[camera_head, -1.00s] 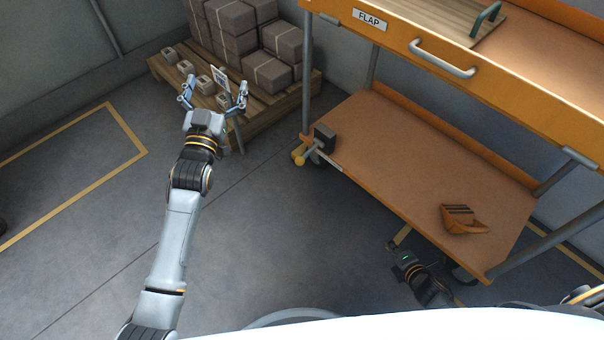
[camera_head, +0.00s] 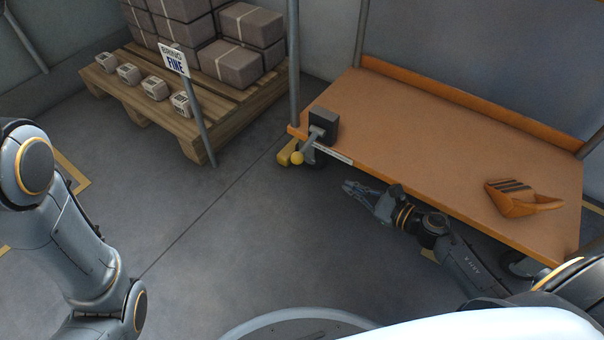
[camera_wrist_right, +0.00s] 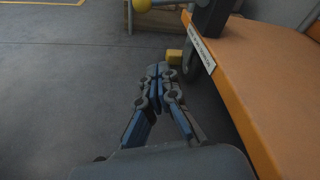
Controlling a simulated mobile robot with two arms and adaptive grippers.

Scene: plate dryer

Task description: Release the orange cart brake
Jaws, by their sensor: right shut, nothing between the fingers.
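The orange cart (camera_head: 400,125) fills the right of the head view, with its lower shelf showing. At its near left corner is a dark block (camera_head: 323,124) with a grey lever ending in a yellow ball knob (camera_head: 297,158). A yellow piece (camera_head: 286,152) sits low beside the caster. In the right wrist view the knob (camera_wrist_right: 142,5) is at the top edge and the yellow piece (camera_wrist_right: 175,57) is beyond the fingertips. My right gripper (camera_head: 350,187) is shut and empty, low beside the shelf edge, apart from the knob. My left gripper is out of view.
A wooden pallet (camera_head: 197,110) with grey boxes and several small blocks stands at the back left. A sign on a post (camera_head: 175,60) stands before it. The floor between pallet and cart is clear.

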